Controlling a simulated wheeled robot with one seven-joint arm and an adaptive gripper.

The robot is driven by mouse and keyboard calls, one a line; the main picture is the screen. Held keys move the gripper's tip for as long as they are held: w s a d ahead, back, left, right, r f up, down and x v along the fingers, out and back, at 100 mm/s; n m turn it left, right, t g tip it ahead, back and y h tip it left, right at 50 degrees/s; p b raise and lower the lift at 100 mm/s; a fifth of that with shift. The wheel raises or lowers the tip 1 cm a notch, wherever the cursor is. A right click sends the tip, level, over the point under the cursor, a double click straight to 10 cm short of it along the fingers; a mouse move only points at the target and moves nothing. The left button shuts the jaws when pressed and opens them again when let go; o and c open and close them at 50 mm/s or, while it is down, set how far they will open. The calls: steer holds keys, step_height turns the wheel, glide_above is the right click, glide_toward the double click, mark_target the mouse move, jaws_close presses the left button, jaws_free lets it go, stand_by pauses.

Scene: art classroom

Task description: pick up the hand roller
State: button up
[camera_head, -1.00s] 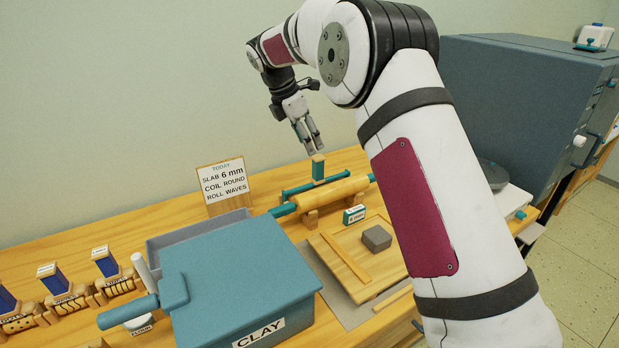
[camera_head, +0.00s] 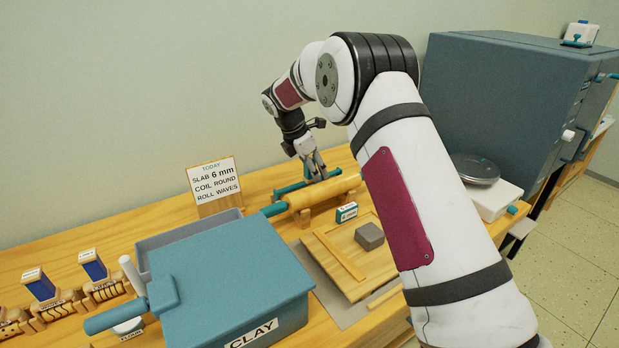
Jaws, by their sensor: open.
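My gripper (camera_head: 317,176) is open and points down at the back of the table, behind the wooden rolling pin. Its fingers are at the small upright teal handle that stands by a long teal bar (camera_head: 287,190); this looks like the hand roller. The fingers hide most of the handle, and I cannot tell whether they touch it. The thick wooden rolling pin (camera_head: 325,191) with teal ends lies on wooden supports just in front. Several small blocks with blue uprights, one of them here (camera_head: 94,266), stand at the left.
A blue clay bin (camera_head: 235,275) with a grey tray behind it fills the front middle. A sign (camera_head: 215,184) stands behind. A board (camera_head: 345,262) with a grey block (camera_head: 369,236) lies in front of the rolling pin. A scale (camera_head: 490,190) and a large blue-grey cabinet (camera_head: 500,100) are right.

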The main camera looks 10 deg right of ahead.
steer(key=shift+d+f, duration=0.1)
steer(key=shift+c, duration=0.6)
jaws_close()
